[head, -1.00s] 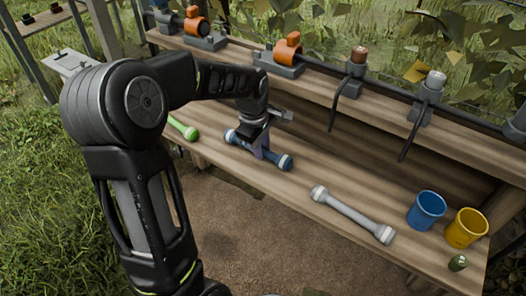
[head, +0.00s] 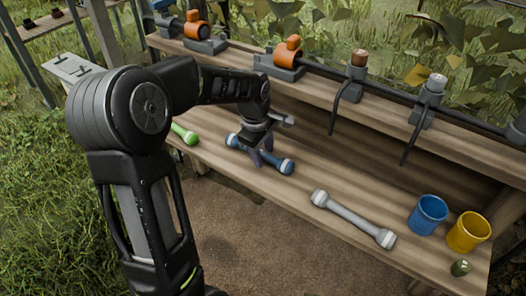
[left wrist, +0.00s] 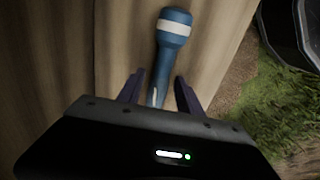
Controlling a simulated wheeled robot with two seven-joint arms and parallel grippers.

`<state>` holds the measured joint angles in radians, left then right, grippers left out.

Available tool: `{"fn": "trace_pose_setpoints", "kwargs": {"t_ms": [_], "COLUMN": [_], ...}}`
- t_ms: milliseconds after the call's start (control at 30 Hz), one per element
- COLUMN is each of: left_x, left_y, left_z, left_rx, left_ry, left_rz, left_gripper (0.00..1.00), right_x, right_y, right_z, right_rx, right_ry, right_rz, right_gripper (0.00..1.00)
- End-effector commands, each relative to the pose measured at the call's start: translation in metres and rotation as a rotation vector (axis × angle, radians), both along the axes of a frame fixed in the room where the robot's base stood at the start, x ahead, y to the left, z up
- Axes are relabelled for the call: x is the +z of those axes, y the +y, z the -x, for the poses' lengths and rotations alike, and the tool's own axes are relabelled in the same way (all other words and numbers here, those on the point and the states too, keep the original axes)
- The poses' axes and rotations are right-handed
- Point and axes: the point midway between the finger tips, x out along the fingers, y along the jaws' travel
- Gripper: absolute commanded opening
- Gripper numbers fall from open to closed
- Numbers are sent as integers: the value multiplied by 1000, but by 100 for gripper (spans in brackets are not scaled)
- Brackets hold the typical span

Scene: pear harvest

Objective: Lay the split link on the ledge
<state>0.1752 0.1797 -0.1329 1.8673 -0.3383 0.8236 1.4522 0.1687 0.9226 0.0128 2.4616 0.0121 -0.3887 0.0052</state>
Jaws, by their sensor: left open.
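A blue link (head: 281,164) with pale bands near its thick ends lies on the lower wooden shelf. My left gripper (head: 261,158) is open just over its middle, with one finger on each side in the left wrist view (left wrist: 158,92). There the blue link (left wrist: 172,32) runs down between the fingers and its lower part is hidden by the gripper. A pale streak shows on its shaft; I cannot tell if it is a split. A grey link (head: 352,218) and a partly hidden green link (head: 186,134) lie on the same shelf. My right gripper is not in view.
A blue cup (head: 427,216), a yellow cup (head: 468,232) and a small green object (head: 461,267) stand at the shelf's right end. Behind, the raised ledge (head: 325,93) carries orange-topped clamps (head: 288,58) and a dark pipe. Shelf between the blue and grey links is clear.

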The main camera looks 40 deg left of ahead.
Motion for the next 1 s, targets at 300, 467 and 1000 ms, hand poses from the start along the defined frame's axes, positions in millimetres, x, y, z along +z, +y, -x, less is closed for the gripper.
{"fn": "trace_pose_setpoints", "kwargs": {"t_ms": [300,467,1000], "left_x": [31,65,122], "left_y": [0,0,-1], "left_z": [4,10,23], "left_rx": [0,0,0], "left_ry": [-3,-4,0], "left_rz": [-1,0,0], "left_gripper": [43,43,43], "right_x": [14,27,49], "right_y": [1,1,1], "right_z": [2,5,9], "right_rx": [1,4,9], "right_ry": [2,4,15], "right_rz": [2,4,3], "right_gripper": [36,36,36]}}
